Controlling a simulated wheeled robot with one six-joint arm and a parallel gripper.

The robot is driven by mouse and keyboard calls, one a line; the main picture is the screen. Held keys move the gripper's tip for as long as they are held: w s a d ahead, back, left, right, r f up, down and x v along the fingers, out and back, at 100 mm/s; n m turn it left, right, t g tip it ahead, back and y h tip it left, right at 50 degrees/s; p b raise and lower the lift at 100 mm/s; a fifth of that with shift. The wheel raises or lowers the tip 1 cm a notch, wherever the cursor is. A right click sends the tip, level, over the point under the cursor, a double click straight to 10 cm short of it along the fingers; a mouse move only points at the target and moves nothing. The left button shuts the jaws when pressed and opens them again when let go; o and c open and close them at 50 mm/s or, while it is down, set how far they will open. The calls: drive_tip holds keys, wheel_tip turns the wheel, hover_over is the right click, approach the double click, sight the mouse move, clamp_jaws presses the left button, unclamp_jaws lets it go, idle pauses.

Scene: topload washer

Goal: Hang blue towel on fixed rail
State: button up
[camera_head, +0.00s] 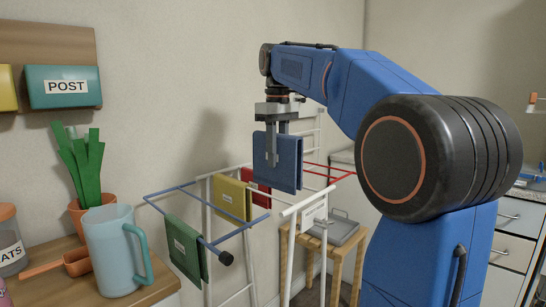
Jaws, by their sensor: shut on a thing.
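The blue towel (287,175) hangs folded from my gripper (271,158), which is shut on its upper part. Towel and gripper are over the drying rack, in front of the red towel (262,186) and right of the yellow towel (232,196). The rack has a blue rail frame (168,192) on the left, a white rail (307,200) in front and a red rail frame (335,168) on the right. A small white label (313,214) hangs by the white rail, too small to read. I cannot tell whether the towel touches a rail.
A blue jug (117,252) and a potted plant (84,178) stand on the wooden counter at left. A wooden stool (336,255) with a grey tray (340,230) stands behind the rack.

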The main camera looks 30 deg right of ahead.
drive_tip(key=shift+w+d, duration=1.45)
drive_tip(key=shift+d, duration=2.55)
wheel_tip(320, 180, down, 16)
drive_tip(key=shift+r, duration=0.2)
drive_tip(key=o, duration=1.2)
drive_tip(key=shift+c, duration=0.2)
drive_tip(key=shift+r, duration=0.1)
wheel_tip(320, 180, up, 17)
drive_tip(key=shift+r, duration=0.1)
